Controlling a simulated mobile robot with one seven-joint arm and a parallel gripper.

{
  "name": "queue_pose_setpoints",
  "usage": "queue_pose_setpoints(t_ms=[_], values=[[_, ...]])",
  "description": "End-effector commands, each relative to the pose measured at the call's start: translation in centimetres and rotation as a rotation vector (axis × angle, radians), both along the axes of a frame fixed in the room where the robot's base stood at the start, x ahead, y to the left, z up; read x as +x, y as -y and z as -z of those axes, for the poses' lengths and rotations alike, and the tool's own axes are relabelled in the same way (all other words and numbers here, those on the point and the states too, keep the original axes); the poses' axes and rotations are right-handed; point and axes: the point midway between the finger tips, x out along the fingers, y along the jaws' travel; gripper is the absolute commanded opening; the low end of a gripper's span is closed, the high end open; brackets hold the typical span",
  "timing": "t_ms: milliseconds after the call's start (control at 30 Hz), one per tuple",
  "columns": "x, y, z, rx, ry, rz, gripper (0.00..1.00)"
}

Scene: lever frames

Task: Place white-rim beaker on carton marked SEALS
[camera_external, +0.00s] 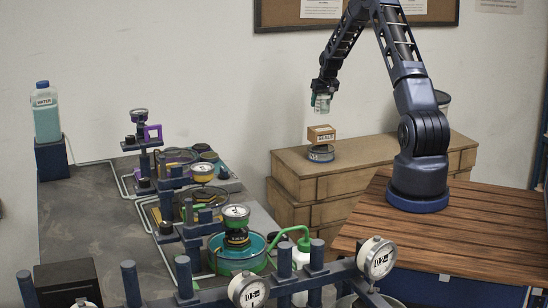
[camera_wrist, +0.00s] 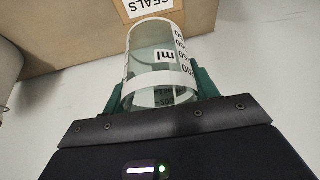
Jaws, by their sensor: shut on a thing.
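The white-rim beaker (camera_external: 321,103) is a clear glass with a white band and printed markings. My gripper (camera_external: 320,95) is shut on it and holds it in the air above the carton marked SEALS (camera_external: 321,133). In the wrist view the beaker (camera_wrist: 158,62) sits between the green fingers of my gripper (camera_wrist: 160,90). Part of the carton marked SEALS (camera_wrist: 185,18), with its white label, shows at the top of that view, beyond the beaker. A gap shows between beaker and carton in the external view.
The small carton stands on a round tin (camera_external: 320,154) on a wooden cabinet (camera_external: 365,155). A dark-lidded container (camera_external: 443,98) is behind my arm. A bench with gauges (camera_external: 235,212), pipes and a water bottle (camera_external: 46,115) fills the left. The cabinet top around the tin is clear.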

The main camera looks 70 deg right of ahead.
Motion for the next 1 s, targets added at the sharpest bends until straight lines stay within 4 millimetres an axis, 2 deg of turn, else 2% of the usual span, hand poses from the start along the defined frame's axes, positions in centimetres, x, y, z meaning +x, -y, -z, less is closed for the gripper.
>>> queue_pose_setpoints(t_ms=[100,367,600,1000], values=[[0.0,0.0,1.6,0.000,0.000,0.000,0.36],[0.0,0.0,3.1,0.002,-0.001,0.000,0.36],[0.0,0.0,6.2,0.001,0.000,0.000,0.36],[0.0,0.0,6.8,0.000,0.000,0.000,0.36]])
